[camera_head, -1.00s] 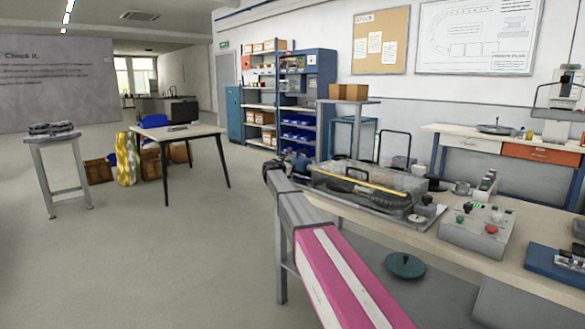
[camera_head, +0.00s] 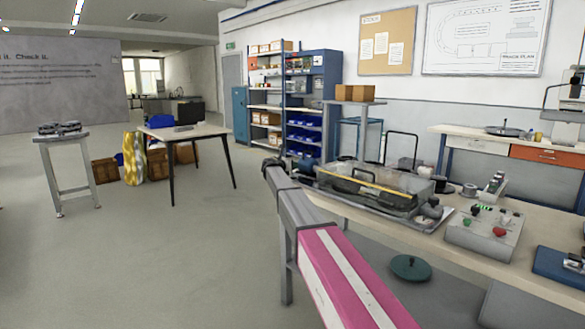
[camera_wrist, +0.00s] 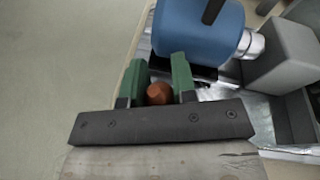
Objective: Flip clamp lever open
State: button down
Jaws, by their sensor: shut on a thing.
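The clamp lever shows as a round orange-brown knob (camera_wrist: 159,94) in the wrist view; the rest of the lever is hidden. My gripper (camera_wrist: 160,73) has its two green fingers on either side of this knob and is shut on it. A blue rounded body (camera_wrist: 198,35) with a silver shaft end sits just beyond the fingers. In the head view my pink and grey arm reaches to the near left end of the workbench (camera_head: 455,252), where the gripper and lever are too small or hidden to make out.
A tray with a clear cover (camera_head: 365,188) stands on the bench close to the arm's end. A grey control box (camera_head: 484,232) with knobs is to its right. A grey block (camera_wrist: 284,58) lies right of the blue body.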

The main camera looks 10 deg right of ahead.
dwell(0.3)
jog(key=c, duration=0.9)
grip_release()
jog(key=shift+s+a, duration=0.1)
jog(key=v, duration=1)
jog(key=shift+s+a, duration=0.15)
jog(key=shift+a, duration=0.1)
